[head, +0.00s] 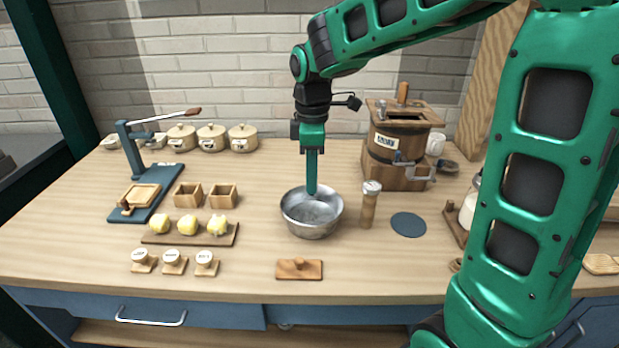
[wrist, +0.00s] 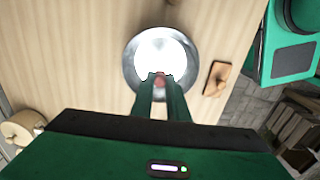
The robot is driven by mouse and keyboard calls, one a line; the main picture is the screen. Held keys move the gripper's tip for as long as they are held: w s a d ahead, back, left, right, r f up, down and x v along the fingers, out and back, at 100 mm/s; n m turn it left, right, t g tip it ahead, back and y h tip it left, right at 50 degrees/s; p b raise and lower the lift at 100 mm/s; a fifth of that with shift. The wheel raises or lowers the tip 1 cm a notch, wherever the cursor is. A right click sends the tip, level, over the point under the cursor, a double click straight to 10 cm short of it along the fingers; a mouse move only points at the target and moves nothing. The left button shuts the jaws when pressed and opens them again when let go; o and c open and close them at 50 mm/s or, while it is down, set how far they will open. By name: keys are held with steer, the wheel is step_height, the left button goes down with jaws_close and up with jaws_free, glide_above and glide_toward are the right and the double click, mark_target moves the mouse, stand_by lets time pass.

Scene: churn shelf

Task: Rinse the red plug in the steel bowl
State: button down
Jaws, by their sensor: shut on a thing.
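The steel bowl (head: 297,222) stands on the wooden worktop near the middle. It also shows in the wrist view (wrist: 132,62), bright inside. My gripper (head: 312,190) points straight down with its fingertips at or just inside the bowl's far rim. In the wrist view my gripper (wrist: 160,78) is shut on a small reddish thing, which I take for the red plug (wrist: 159,79), over the bowl. The plug is mostly hidden by the fingers, and in the head view it cannot be made out. I cannot tell whether it touches the water or the bowl.
A wooden shaker-like cylinder (head: 369,205) stands close to the bowl's right. A wooden block with a knob (head: 299,269) lies in front. A wooden churn (head: 400,140) stands behind right. Yellow lumps on a board (head: 188,236) lie left. A dark disc (head: 408,224) lies right.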

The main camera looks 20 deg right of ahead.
steer(key=shift+r, duration=0.1)
steer(key=shift+r, duration=1.95)
steer(key=shift+s, duration=0.1)
